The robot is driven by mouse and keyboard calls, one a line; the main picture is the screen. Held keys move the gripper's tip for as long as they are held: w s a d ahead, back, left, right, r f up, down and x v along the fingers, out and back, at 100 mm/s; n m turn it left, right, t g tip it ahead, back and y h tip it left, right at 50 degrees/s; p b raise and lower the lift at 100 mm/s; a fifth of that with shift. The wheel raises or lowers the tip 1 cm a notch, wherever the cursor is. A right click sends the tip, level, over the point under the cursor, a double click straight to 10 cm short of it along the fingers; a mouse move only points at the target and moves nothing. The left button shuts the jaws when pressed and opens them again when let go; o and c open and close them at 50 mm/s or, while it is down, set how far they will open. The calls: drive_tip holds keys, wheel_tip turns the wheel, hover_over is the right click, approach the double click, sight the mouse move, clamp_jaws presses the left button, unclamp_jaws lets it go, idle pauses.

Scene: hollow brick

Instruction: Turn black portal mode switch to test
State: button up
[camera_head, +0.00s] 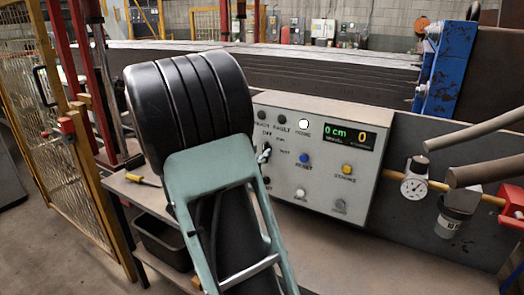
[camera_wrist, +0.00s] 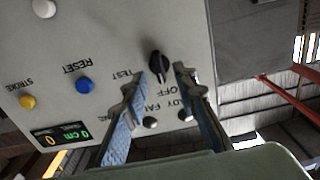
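The black portal mode switch (camera_wrist: 158,66) is a dark knob on the light grey control panel (camera_head: 318,165). In the wrist view the panel appears upside down. The knob's long handle lies roughly along the picture's vertical, with its lower end toward the OFF label; the TEST label is to its left. My gripper (camera_wrist: 161,76) is open, one finger on each side of the knob. I cannot tell whether either finger touches it. In the head view my arm covers the panel's left part, and the switch area (camera_head: 264,153) is only partly seen.
The panel also has a blue reset button (camera_wrist: 85,86), a yellow stroke button (camera_wrist: 27,102) and a lit display (camera_head: 350,135). A dial gauge (camera_head: 414,186) and a hanging cup (camera_head: 455,215) are to the right. A yellow-handled tool (camera_head: 142,180) lies on the bench at left.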

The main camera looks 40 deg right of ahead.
sight(265, 149)
drive_tip(key=shift+x, duration=1.45)
drive_tip(key=shift+c, duration=0.4)
clamp_jaws()
